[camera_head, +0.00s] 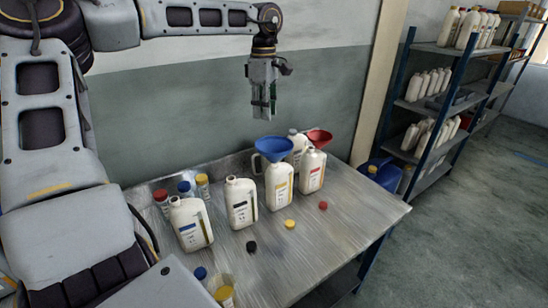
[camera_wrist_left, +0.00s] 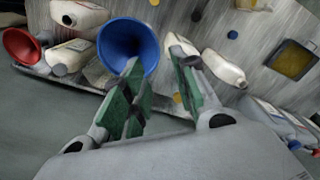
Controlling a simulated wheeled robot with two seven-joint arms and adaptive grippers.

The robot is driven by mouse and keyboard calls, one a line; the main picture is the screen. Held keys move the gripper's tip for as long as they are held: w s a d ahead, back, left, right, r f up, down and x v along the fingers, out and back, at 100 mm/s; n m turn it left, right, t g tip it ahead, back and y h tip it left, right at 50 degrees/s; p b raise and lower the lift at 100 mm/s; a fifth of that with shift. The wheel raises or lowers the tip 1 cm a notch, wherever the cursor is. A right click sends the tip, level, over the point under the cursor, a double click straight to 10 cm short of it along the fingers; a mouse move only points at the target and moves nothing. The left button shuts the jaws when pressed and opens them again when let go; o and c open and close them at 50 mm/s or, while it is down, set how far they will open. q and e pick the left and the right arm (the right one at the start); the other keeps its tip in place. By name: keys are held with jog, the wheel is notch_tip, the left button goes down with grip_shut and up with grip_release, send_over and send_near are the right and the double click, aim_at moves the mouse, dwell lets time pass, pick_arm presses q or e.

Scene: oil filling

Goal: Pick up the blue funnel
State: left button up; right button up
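The blue funnel (camera_head: 274,146) sits with its wide mouth up, in or just behind the yellow-labelled white bottle (camera_head: 279,186) on the table; which one I cannot tell. It also shows in the left wrist view (camera_wrist_left: 128,44), beyond the fingers, its mouth partly covered by one fingertip. My left gripper (camera_head: 263,108) hangs pointing down above the funnel, with a gap between them. In the left wrist view its green-padded fingers (camera_wrist_left: 155,80) are spread apart with nothing between them. My right gripper is not in view.
A red funnel (camera_head: 320,137) stands just right of the blue one, by the red-labelled bottle (camera_head: 311,171). More white bottles (camera_head: 241,202) stand to the left. Loose caps (camera_head: 290,224) lie in front. The table's right front (camera_head: 345,220) is clear. The wall is close behind.

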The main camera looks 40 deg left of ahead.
pick_arm(q)
jog(key=shift+w+a+f, duration=0.15)
jog(key=shift+w+f, duration=0.05)
jog(key=shift+f, duration=0.15)
jog(key=shift+s+r, duration=0.1)
send_near(274, 157)
jog(key=shift+s+a+f, duration=0.3)
jog(key=shift+a+f, duration=0.35)
jog(key=shift+s+a+f, duration=0.25)
jog(key=shift+a+f, duration=0.4)
jog(key=shift+w+d+f+p, duration=0.1)
jog(key=shift+f+p, duration=0.15)
jog(key=shift+f, duration=1.05)
jog(key=shift+w+d+f+p, duration=0.1)
jog(key=shift+f+p, duration=0.1)
jog(key=shift+f, duration=1.1)
grip_shut()
